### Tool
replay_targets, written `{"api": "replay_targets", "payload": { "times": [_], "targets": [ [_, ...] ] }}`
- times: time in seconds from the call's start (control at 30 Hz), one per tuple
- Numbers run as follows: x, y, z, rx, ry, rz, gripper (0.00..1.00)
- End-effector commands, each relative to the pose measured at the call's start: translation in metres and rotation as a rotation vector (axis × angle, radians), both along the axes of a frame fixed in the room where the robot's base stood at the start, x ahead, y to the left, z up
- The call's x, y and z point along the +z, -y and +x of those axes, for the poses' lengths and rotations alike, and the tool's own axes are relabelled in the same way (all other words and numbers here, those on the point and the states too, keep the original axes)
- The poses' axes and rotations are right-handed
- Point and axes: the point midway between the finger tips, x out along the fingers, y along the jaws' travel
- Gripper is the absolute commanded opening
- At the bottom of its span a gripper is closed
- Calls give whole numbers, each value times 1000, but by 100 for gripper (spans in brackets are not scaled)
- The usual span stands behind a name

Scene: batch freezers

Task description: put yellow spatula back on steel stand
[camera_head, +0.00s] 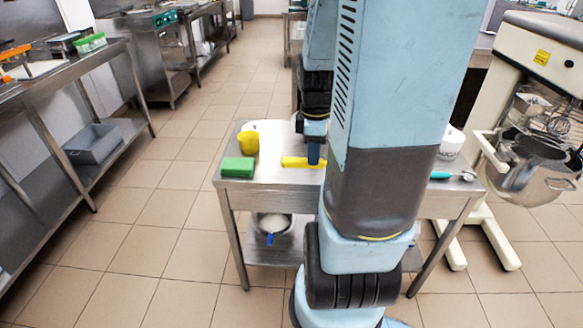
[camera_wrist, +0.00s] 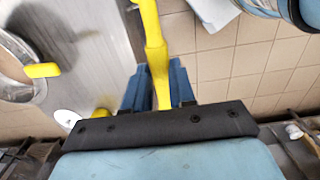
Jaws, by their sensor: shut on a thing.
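The yellow spatula (camera_head: 296,162) shows in the head view as a short yellow length over the top of a small steel stand (camera_head: 262,190). My gripper (camera_head: 313,155) has blue fingers at it, partly hidden behind my arm. In the wrist view my gripper (camera_wrist: 158,85) is shut on the spatula's yellow handle (camera_wrist: 155,45), which runs up and out of the frame. The far end of the spatula is not clear. I cannot tell whether the spatula touches the stand's top.
On the stand are a green box (camera_head: 238,167), a yellow cup (camera_head: 248,143), a white tub (camera_head: 451,142) and a teal-handled tool (camera_head: 453,175). A pot (camera_head: 273,223) sits on its lower shelf. A mixer (camera_head: 540,100) stands at right. Tiled floor is open at left.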

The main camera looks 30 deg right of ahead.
Motion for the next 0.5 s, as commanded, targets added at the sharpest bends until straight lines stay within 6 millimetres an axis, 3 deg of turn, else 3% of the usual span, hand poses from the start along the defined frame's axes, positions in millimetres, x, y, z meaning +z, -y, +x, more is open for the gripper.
{"api": "replay_targets", "payload": {
  "times": [0.5],
  "targets": [
    [-34, 0, 76, 24, -1, 2, 0]
  ]
}}
